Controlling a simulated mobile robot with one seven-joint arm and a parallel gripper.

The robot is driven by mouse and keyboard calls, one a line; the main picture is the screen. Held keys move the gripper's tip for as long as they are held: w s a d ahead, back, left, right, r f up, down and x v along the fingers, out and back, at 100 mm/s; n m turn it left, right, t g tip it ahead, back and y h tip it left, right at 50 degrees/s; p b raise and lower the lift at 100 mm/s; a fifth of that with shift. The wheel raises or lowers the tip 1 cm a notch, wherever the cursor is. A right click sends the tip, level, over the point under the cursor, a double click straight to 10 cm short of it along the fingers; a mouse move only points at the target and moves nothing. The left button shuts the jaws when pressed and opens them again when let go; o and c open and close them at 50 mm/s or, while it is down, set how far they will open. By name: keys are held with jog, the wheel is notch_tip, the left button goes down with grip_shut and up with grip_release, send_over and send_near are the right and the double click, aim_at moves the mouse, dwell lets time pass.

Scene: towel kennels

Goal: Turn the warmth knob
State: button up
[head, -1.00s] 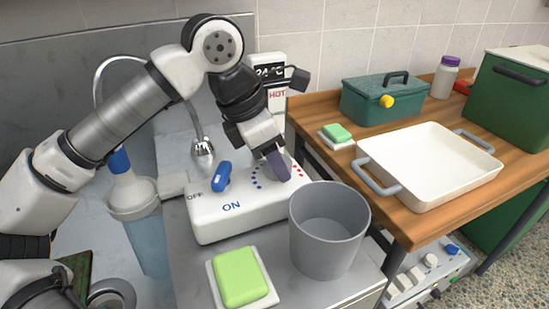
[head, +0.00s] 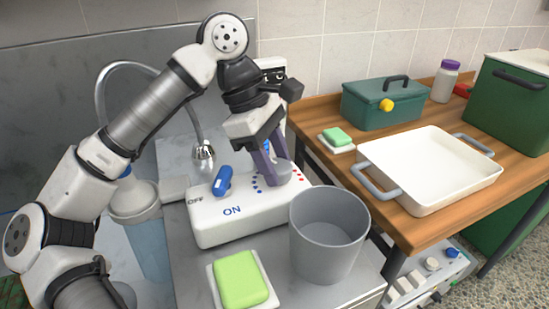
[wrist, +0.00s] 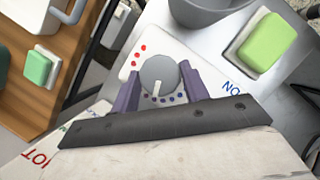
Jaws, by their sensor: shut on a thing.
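The warmth knob (wrist: 160,75) is a round grey dial with a white pointer, ringed by red and blue dots on the white control box (head: 215,225). In the head view the knob (head: 281,172) is partly hidden by my fingers. My gripper (head: 270,170) reaches down from above. In the wrist view its two purple fingers (wrist: 160,88) stand on either side of the knob and are shut on it. A blue switch (head: 222,181) sits on the box between the OFF and ON marks.
A grey bucket (head: 328,238) stands close in front of the box. A green sponge on a white dish (head: 213,285) lies nearby. A curved metal tap (head: 101,95) rises behind. The wooden table (head: 420,222) at right holds a white tray (head: 425,200) and a green toolbox (head: 375,108).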

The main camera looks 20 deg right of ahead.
dwell(0.5)
jog(key=o, duration=1)
jog(key=shift+r, duration=0.1)
jog(key=p+v, duration=0.1)
jog(key=v, duration=1.2)
jog(key=shift+r+p, duration=0.3)
jog(key=shift+p, duration=0.05)
jog(key=shift+w+f, duration=0.1)
